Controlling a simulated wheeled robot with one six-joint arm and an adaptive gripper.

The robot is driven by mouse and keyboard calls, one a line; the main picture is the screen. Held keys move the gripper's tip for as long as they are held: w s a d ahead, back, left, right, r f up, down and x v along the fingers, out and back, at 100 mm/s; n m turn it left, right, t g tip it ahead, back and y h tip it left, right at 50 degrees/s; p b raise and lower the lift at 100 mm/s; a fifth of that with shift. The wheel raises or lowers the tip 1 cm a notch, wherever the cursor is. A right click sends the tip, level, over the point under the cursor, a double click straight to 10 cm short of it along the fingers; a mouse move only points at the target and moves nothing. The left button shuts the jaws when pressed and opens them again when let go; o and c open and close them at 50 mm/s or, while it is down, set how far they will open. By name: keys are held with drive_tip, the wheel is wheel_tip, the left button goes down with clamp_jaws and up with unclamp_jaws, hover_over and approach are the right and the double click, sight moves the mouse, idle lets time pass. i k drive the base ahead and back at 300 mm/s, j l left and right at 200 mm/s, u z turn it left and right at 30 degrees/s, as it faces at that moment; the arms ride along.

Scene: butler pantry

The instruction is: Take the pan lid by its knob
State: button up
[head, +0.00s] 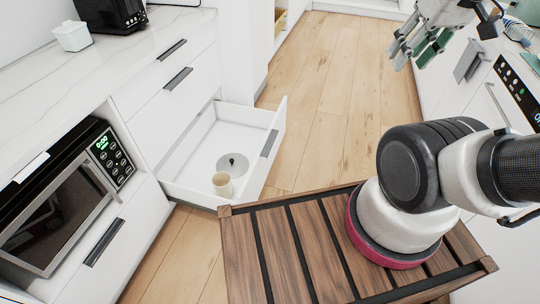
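The pan lid (236,172) is a pale grey disc lying in the open drawer (203,143), with its small dark knob (232,160) facing up. A beige cup (222,185) stands in front of the lid and hides part of its near edge. My gripper (413,58) is at the upper right, high up and well apart from the drawer. Its grey and green fingers look spread, with nothing seen between them.
The drawer's front panel (272,140) stands out over the wooden floor (325,85). A microwave (65,200) sits left of the drawer, below a white counter (110,55). More cabinets with a control panel (520,90) line the right. The floor between is clear.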

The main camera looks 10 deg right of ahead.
sight(236, 164)
drive_tip(key=i+u, duration=0.1)
drive_tip(key=u, duration=0.55)
drive_tip(key=i+l+u, duration=0.25)
drive_tip(key=l+u, duration=0.3)
drive_tip(key=i+l+u, duration=0.25)
drive_tip(key=l, duration=0.3)
drive_tip(key=i+l, duration=0.1)
drive_tip(key=l, duration=0.55)
drive_tip(key=i+l+u, duration=0.1)
drive_tip(key=l, duration=0.55)
drive_tip(key=i+l+u, duration=0.1)
drive_tip(key=l, duration=0.55)
